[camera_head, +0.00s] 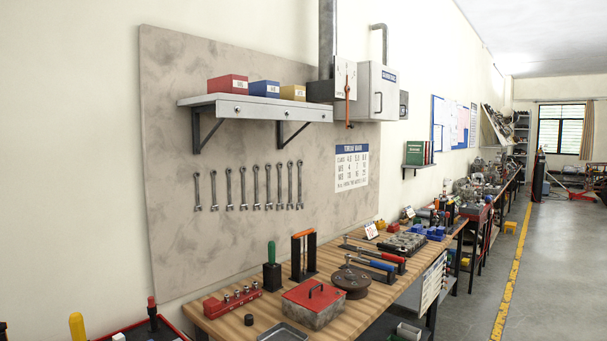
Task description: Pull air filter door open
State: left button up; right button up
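A light grey wall box (377,92) with a closed front door hangs high on the wall, right of the shelf. Its door has a small dark handle and a blue label too small to read. I cannot tell for certain whether this is the air filter door. A white panel with a red lever (347,92) is mounted just left of the box. Neither of my grippers is in view.
A wooden workbench (228,322) runs along the wall, crowded with tools and a red-lidded metal box (314,303). A shelf (255,106) holds three small boxes, with several wrenches hanging below. Grey floor with a yellow line (512,275) is clear at right.

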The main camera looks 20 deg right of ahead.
aim_at(404, 99)
jog(key=z, duration=1.3)
jog(key=i+l+z, duration=0.35)
jog(key=i, duration=0.4)
jog(key=i+z, duration=0.35)
jog(key=i, duration=0.4)
jog(key=i+u, duration=0.1)
jog(key=i, duration=0.55)
jog(key=i+l+u, duration=0.1)
jog(key=i, duration=0.55)
jog(key=i+l+u, duration=0.1)
jog(key=i, duration=0.55)
